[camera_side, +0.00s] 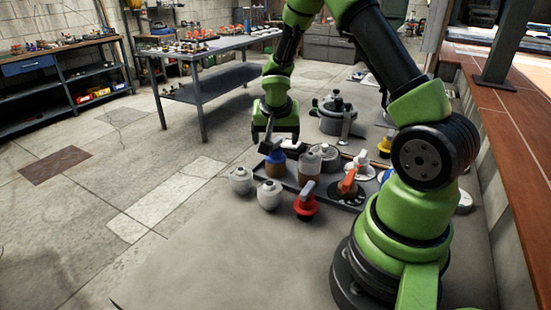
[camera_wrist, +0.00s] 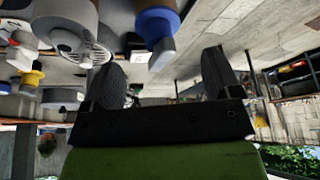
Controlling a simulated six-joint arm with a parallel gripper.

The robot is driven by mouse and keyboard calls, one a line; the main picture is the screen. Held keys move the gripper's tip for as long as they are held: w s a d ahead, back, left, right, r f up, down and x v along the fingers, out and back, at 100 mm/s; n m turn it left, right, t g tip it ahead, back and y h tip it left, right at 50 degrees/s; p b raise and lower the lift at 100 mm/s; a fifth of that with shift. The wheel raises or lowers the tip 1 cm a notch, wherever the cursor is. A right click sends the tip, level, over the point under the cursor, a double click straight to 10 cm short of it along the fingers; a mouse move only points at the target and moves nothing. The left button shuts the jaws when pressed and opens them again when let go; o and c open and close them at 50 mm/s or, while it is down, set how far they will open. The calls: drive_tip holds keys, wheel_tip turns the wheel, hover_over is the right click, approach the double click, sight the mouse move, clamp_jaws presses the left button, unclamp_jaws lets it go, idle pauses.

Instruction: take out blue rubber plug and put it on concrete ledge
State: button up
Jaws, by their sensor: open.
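The blue rubber plug (camera_side: 277,158) sits in the top of a brownish jar-like body at the tray's left end, with a grey handle on top. It also shows in the wrist view (camera_wrist: 157,22), which is upside down, with its grey handle pointing down in the picture. My gripper (camera_side: 275,136) is open and empty just above the plug, with its fingers apart around the handle's upper area. In the wrist view my gripper (camera_wrist: 163,68) shows an empty gap, and the plug is beyond the fingertips. A bare grey concrete surface (camera_side: 215,255) lies in front; I cannot tell whether it is the ledge.
A dark tray (camera_side: 334,203) holds several fittings close to the plug. Two pale round pots (camera_side: 268,195) and a red plug (camera_side: 306,206) stand in front. A grey pot-like housing (camera_side: 337,117) stands behind. The concrete at front left is clear.

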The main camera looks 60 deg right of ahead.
sight(276, 143)
drive_tip(key=shift+x, duration=2.8)
drive_tip(key=shift+s, duration=0.15)
drive_tip(key=c, duration=1)
drive_tip(key=shift+r, duration=0.1)
drive_tip(key=shift+a+r, duration=0.1)
drive_tip(key=shift+r, duration=4.8)
